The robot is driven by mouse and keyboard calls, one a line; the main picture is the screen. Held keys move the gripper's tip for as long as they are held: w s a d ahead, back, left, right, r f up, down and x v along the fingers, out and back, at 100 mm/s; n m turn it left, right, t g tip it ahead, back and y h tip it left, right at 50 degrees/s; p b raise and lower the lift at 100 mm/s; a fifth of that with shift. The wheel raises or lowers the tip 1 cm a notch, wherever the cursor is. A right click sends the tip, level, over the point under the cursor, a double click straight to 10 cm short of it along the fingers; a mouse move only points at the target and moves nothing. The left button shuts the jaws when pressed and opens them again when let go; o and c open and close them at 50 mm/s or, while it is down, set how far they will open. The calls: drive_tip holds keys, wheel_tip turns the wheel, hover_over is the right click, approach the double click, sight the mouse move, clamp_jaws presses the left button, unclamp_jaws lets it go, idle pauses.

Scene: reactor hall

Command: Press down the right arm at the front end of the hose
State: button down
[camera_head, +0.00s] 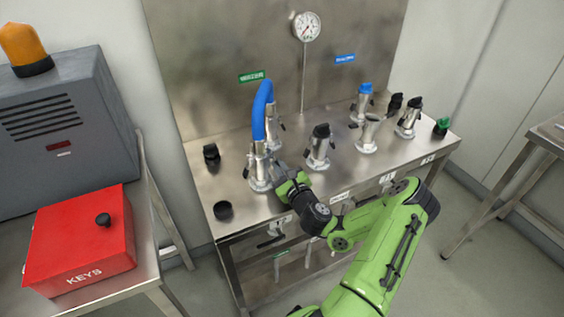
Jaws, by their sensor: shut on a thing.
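The blue hose (259,112) arches over the left part of the steel bench. Its front end is a metal coupling (259,148) standing upright on the front-left pipe stub (260,179). Its back end meets a fitting (275,125) behind. My gripper (279,174) is at the right side of the front coupling, low down, and is shut. The small part between its fingers seems to be the coupling's right arm, but the gripper hides most of it. A dark arm (246,172) shows on the coupling's left side.
Black-capped (320,145), open (369,134) and blue-capped (362,103) stubs stand to the right on the bench (300,201). A red key box (82,240) and grey cabinet (60,130) stand left. A gauge (306,27) is behind.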

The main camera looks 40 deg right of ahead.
drive_tip(key=shift+a+f+m, duration=0.1)
drive_tip(key=shift+a+m, duration=0.1)
drive_tip(key=shift+m, duration=0.2)
drive_tip(key=c, duration=1.2)
unclamp_jaws()
